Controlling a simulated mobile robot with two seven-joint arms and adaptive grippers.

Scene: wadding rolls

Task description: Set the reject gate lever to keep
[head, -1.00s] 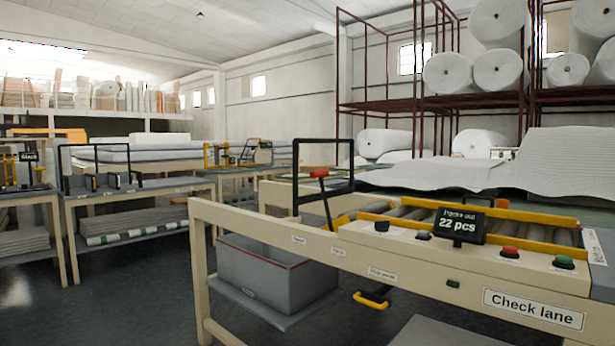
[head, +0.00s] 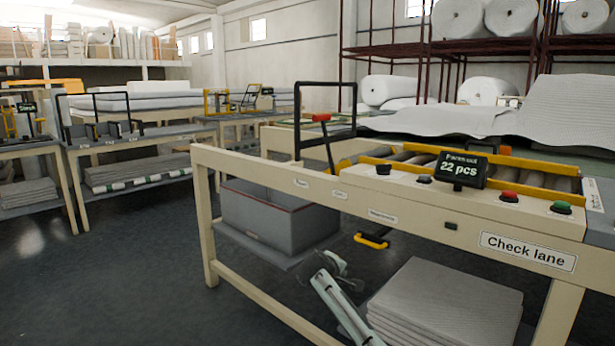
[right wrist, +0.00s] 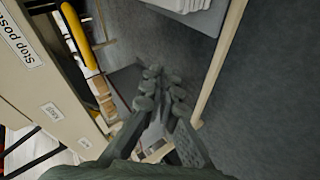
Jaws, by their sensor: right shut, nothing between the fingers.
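The reject gate lever (head: 327,145) is a black rod with a red-orange knob, standing at the left end of the check lane table (head: 470,222). It tilts, its knob to the left of its foot. Small labels sit on the front rail below it, too small to read in the head view. My right gripper (head: 338,264) is low in front of the table, well below the lever and apart from it. In the right wrist view its fingers (right wrist: 162,85) are shut and empty, near the table's labelled side. My left gripper is not in view.
A grey bin (head: 270,218) sits on the shelf under the table, left of my right gripper. A yellow handle (head: 372,240) hangs under the rail. A stack of grey sheets (head: 440,305) is at the lower right. The floor at left is open.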

